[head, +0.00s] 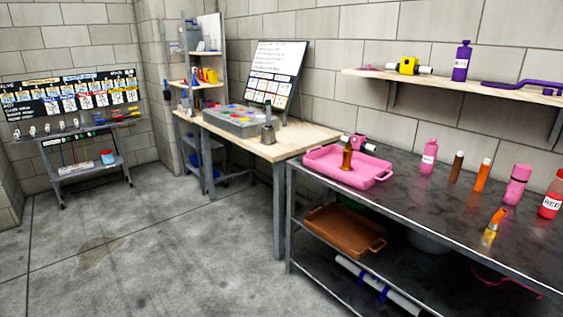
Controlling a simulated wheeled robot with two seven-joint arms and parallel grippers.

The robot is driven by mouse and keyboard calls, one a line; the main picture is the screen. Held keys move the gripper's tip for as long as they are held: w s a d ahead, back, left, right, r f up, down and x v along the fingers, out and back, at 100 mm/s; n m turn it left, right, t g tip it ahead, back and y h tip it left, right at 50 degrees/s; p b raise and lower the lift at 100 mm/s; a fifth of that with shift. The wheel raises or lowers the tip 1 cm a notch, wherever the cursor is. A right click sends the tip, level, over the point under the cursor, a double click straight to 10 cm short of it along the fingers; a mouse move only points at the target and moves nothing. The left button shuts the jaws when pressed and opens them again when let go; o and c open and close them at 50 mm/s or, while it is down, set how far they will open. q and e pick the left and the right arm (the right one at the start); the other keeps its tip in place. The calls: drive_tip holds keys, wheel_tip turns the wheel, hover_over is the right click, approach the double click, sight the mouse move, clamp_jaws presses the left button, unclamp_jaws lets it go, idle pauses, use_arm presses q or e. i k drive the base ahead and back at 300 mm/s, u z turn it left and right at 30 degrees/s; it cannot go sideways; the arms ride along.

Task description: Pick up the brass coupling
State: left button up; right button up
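No label shows which item is the brass coupling. A small gold piece with an orange upper part (494,225) stands near the front edge of the dark bench (440,213), toward the right. A brownish-amber fitting (347,158) stands upright in the pink tray (320,160) at the bench's left end. Either has a brass-like colour, and I cannot tell which is the coupling. Neither gripper is in view.
A brown tray (342,232) lies below. The floor (150,255) at left is clear.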

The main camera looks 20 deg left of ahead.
sight(347, 150)
drive_tip(key=u, duration=0.85)
drive_tip(key=i, duration=0.9)
drive_tip(key=u, duration=0.4)
drive_tip(key=i, duration=1.55)
drive_tip(key=z, duration=0.75)
